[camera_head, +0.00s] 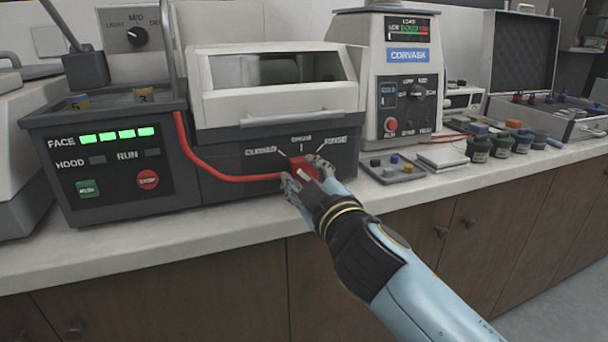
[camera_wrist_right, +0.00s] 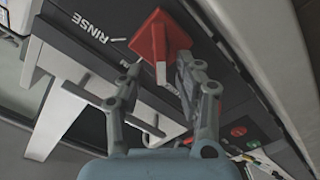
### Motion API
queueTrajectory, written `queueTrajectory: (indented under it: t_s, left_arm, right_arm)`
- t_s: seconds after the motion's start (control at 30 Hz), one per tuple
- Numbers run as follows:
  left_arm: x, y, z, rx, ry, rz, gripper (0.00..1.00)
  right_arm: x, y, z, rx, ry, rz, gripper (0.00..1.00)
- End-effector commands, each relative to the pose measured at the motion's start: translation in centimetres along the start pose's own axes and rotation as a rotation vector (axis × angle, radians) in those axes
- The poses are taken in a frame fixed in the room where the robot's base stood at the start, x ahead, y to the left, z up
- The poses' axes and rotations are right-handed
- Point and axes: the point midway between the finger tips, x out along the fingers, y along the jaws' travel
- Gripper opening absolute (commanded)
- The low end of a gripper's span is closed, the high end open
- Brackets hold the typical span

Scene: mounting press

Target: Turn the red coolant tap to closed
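The red coolant tap (camera_head: 306,167) is on the dark front panel of the machine with the white-framed hood. The labels CLOSED, a middle word too small to read surely, and RINSE fan out above it. My right gripper (camera_head: 307,187) is at the tap, its fingers spread on either side and partly hiding it. In the right wrist view the red tap (camera_wrist_right: 160,38) with a white mark lies between and just beyond the open fingertips (camera_wrist_right: 160,72). The right finger is close to it; I cannot tell if it touches. Which label the tap points at is unclear. My left gripper is not in view.
A red hose (camera_head: 215,172) runs along the panel left of the tap. The control box (camera_head: 100,160) with green lights stands left, the Corvask unit (camera_head: 395,70) right. A small tray (camera_head: 392,172) and dark jars (camera_head: 480,148) stand further right. The counter front is clear.

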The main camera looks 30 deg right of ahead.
Motion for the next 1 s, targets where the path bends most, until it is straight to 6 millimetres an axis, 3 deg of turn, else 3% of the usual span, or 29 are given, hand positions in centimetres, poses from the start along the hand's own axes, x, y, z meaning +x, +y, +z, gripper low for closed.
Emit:
queueTrajectory:
  t_s: [0.27, 0.7, 1.0]
  left_arm:
    - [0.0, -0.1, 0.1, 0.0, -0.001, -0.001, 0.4]
    - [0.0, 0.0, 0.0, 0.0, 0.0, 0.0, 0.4]
    - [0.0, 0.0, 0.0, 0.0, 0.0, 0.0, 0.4]
  right_arm:
    - [-0.4, 0.0, -0.1, 0.003, 0.002, -0.001, 0.35]
    - [-7.0, 0.0, 0.1, 0.002, -0.001, 0.0, 0.35]
    - [-7.5, 0.1, 0.0, 0.002, 0.001, 0.001, 0.35]
